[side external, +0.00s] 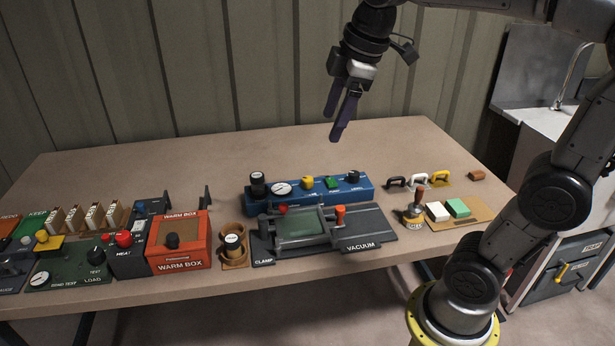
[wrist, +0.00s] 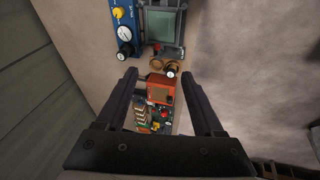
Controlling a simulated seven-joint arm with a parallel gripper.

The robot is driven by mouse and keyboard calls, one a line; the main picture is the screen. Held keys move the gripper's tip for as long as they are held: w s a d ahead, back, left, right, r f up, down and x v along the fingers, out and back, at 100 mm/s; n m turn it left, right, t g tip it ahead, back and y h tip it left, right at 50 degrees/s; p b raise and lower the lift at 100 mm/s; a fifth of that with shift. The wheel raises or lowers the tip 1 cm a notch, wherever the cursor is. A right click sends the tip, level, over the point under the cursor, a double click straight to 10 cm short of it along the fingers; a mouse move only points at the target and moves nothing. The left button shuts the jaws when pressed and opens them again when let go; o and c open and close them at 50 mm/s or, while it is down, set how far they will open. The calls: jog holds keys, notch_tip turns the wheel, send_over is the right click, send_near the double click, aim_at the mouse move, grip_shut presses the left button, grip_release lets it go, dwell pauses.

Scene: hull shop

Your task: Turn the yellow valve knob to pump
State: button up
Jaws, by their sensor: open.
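The yellow valve knob (side external: 307,183) sits on top of a blue box (side external: 372,190) on the table, between a white gauge and a green switch. It also shows near the top edge of the wrist view (wrist: 118,12), on the blue box's face. Its markings are too small to read, so I cannot tell its setting. My gripper (side external: 335,122) is open and empty, in the air well above the blue box and apart from the knob. In the wrist view my gripper's fingers (wrist: 158,80) are spread wide, with the knob outside them to the upper left.
A clamp and vacuum fixture (side external: 368,222) stands right in front of the blue box. A cup in a brown holder (side external: 234,262) and an orange warm box (side external: 180,240) are to the left. Several handles (side external: 418,181) lie to the right. The table's back strip (side external: 200,160) is clear.

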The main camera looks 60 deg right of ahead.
jog(key=w+d+n+g, duration=0.1)
jog(key=w+d, duration=0.3)
jog(key=w, duration=0.2)
jog(key=g, duration=0.3)
send_over(307, 178)
notch_tip(307, 178, down, 14)
jog(key=shift+m+y, duration=0.3)
jog(key=shift+m, duration=0.1)
notch_tip(307, 178, down, 13)
jog(key=shift+f, duration=0.15)
grip_shut()
